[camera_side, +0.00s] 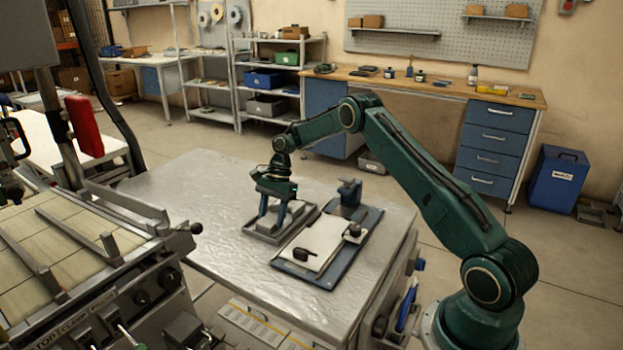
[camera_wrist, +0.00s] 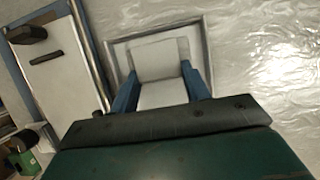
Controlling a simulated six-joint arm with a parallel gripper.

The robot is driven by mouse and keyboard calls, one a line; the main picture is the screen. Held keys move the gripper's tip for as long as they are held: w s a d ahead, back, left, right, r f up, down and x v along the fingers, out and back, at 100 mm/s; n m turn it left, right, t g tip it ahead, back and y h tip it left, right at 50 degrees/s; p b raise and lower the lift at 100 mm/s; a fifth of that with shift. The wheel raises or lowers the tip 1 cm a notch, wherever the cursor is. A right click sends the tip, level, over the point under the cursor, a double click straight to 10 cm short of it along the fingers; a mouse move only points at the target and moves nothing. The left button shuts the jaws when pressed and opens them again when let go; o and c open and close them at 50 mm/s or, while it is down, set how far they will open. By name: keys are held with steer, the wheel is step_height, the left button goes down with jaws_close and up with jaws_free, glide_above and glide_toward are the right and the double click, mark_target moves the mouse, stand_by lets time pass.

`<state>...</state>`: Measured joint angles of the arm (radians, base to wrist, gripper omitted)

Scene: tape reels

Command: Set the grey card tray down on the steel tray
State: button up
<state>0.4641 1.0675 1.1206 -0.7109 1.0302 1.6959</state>
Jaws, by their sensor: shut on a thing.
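The grey card tray (camera_wrist: 160,58) is between the two blue fingers of my gripper (camera_wrist: 161,84) in the wrist view, and the gripper is shut on it. The steel tray (camera_wrist: 208,50) shows its raised rim around the card tray on the far side and both sides. In the side view my gripper (camera_side: 272,228) points straight down over the steel tray (camera_side: 311,214), with the fingers reaching low inside its outline. The card tray is small and partly hidden by the fingers there. I cannot tell whether its underside touches the steel tray.
A blue board (camera_side: 328,274) with a white plate (camera_side: 313,243) and a dark clamp lies close on the right of the steel tray. A dark upright fixture (camera_side: 349,195) stands at its back. The metal tabletop (camera_side: 200,205) is clear on the left.

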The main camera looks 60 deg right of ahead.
steer(key=shift+f, duration=0.1)
steer(key=o, duration=1.1)
steer(key=shift+v, duration=3.9)
